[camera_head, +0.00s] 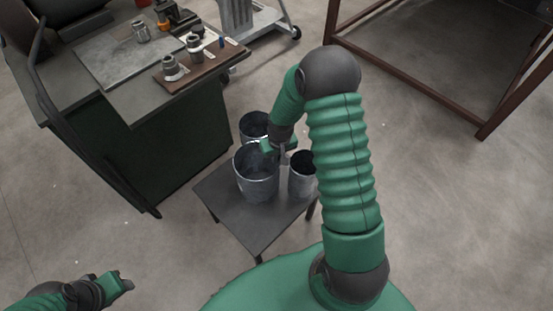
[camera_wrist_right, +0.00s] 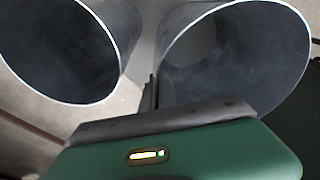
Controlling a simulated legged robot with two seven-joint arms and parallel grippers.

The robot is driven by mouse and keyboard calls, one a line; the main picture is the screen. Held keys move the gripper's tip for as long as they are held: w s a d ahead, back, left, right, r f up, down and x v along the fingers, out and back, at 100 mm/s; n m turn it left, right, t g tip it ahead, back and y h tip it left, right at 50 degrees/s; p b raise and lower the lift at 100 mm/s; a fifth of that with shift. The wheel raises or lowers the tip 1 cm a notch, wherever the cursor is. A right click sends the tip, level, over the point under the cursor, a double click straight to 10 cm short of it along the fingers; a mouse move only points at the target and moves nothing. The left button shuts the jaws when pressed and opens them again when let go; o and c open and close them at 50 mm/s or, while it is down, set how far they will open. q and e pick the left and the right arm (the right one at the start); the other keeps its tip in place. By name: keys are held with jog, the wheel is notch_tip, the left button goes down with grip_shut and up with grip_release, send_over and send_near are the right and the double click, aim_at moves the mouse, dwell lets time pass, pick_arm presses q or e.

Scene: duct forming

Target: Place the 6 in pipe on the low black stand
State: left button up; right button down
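The low black stand (camera_head: 250,222) is at the centre of the head view. Grey metal pipes stand upright there: a wide one (camera_head: 256,181) in front, a narrower one (camera_head: 301,181) at its right, and another (camera_head: 252,126) behind, partly hidden. Which is the 6 in pipe I cannot tell for sure. My right gripper (camera_head: 284,157) reaches down between the wide and narrow pipes. In the right wrist view its fingers (camera_wrist_right: 158,92) are close together beside the near rim of the right-hand pipe (camera_wrist_right: 240,60); whether they pinch its wall is unclear. My left gripper (camera_head: 122,282) is low at left, away from the pipes.
A dark workbench (camera_head: 180,140) with a metal plate and several small fittings on a wooden board (camera_head: 203,62) stands at the left. A brown metal frame (camera_head: 415,85) is at the upper right. The floor right of the stand is clear.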

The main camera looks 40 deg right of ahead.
jog(key=c, duration=1.7)
grip_release()
jog(key=r+p, duration=0.1)
jog(key=r, duration=0.3)
jog(key=s+r+p, duration=0.1)
jog(key=r+p, duration=0.1)
jog(key=r, duration=0.2)
jog(key=r+p, duration=0.2)
jog(key=r, duration=0.2)
jog(key=shift+s+a, duration=0.3)
jog(key=s+a+r+n, duration=0.1)
jog(key=s+a+r, duration=0.2)
jog(key=a, duration=0.3)
jog(key=s+a+r+n+t, duration=0.1)
jog(key=s+a+r, duration=0.15)
jog(key=a, duration=0.25)
jog(key=s+a+r+n, duration=0.2)
jog(key=s+a, duration=0.2)
jog(key=a, duration=0.2)
jog(key=r+p, duration=2.2)
jog(key=shift+w+d, duration=0.1)
jog(key=shift+d, duration=0.25)
